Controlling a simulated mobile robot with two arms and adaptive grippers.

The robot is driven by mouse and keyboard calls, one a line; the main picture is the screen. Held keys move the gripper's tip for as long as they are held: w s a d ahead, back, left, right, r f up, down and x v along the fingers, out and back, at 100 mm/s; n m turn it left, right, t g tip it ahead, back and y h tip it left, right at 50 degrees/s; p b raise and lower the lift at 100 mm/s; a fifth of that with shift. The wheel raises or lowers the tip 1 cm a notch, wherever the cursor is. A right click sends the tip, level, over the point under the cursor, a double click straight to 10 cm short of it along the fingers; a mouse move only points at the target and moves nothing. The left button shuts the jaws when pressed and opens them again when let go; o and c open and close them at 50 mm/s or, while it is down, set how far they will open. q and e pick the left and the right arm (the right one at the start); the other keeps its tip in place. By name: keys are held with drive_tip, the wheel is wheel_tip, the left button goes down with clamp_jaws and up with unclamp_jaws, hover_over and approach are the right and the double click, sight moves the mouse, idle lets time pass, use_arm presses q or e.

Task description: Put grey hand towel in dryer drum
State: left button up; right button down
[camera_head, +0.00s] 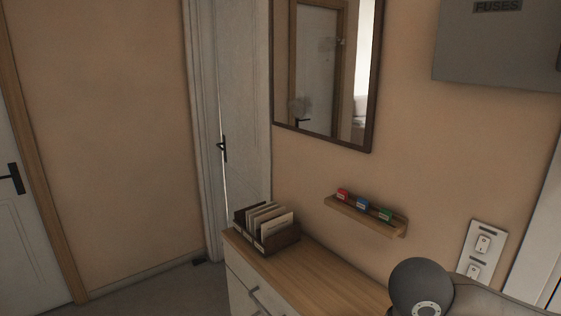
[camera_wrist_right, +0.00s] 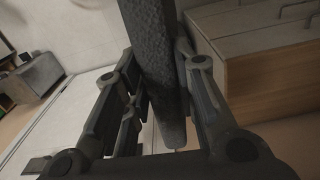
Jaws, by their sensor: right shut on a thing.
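In the right wrist view my right gripper (camera_wrist_right: 162,110) is shut on a grey, rough-textured cloth (camera_wrist_right: 154,50), which matches the grey hand towel. The towel runs as a long strip between the two fingers and out past the top of the picture. My left gripper is in neither view. The dryer drum is not visible in either view. In the head view a rounded dark grey part of my arm shows at the bottom right, but no gripper shows there.
A wood-topped cabinet (camera_head: 308,277) stands against the wall, bearing a letter holder (camera_head: 267,238). Above are a small shelf (camera_head: 367,219) with coloured tags, a mirror (camera_head: 325,75) and a fuse box (camera_head: 498,45). White doors stand left (camera_head: 25,230) and centre (camera_head: 238,100). Some floor (camera_head: 150,292) is clear.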

wheel_tip(320, 180, down, 7)
drive_tip(key=d+n+b, duration=0.2)
drive_tip(key=n+b, duration=0.1)
drive_tip(key=n, duration=0.8)
drive_tip(key=shift+d+f+b, duration=0.15)
drive_tip(key=shift+d+b, duration=0.05)
drive_tip(key=shift+b, duration=0.2)
